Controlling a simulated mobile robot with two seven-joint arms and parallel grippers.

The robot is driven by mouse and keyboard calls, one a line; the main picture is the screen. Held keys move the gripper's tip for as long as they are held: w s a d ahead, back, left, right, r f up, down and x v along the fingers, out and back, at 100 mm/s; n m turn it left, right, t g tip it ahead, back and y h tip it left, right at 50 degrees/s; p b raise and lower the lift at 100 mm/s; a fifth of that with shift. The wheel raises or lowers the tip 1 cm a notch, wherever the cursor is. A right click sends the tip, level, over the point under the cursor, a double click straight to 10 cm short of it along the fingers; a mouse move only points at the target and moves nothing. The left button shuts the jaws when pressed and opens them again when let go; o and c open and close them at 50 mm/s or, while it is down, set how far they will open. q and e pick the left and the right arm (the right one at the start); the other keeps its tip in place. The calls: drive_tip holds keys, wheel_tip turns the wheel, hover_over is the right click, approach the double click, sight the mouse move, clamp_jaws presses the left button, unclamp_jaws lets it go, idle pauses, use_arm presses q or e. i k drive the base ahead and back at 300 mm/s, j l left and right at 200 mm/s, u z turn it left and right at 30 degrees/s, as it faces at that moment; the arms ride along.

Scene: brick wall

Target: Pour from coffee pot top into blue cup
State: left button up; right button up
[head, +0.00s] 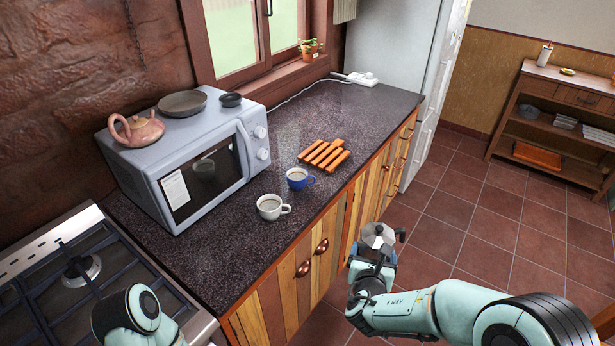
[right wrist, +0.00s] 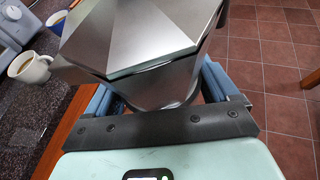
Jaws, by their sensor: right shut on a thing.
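The coffee pot top (head: 378,237) is a faceted grey metal piece with a dark handle. My right gripper (head: 370,262) is shut on it and holds it in front of the counter, over the floor. In the right wrist view the metal pot top (right wrist: 140,45) fills the middle, between the fingers. The blue cup (head: 299,179) stands upright on the counter, left of and beyond the pot top, with brown liquid inside. A white cup (head: 270,207) stands nearer, also with brown liquid; it shows in the right wrist view (right wrist: 28,67). My left arm shows at the bottom left; its gripper is out of view.
A microwave (head: 190,160) carries a teapot (head: 136,130), a dark pan (head: 182,103) and a small bowl (head: 231,99). A wooden trivet (head: 325,154) lies behind the blue cup. A gas stove (head: 85,275) is at left.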

sight(297, 178)
drive_tip(key=i+l, duration=0.2)
drive_tip(key=l, duration=0.2)
drive_tip(key=i+l, duration=0.25)
drive_tip(key=l, duration=0.15)
drive_tip(key=i+l, duration=0.2)
drive_tip(key=l, duration=0.2)
drive_tip(key=i+l+u, duration=0.1)
drive_tip(key=l, duration=0.25)
drive_tip(key=i+u, duration=0.1)
drive_tip(key=u, duration=1.5)
drive_tip(key=i+l, duration=0.35)
drive_tip(key=l, duration=0.2)
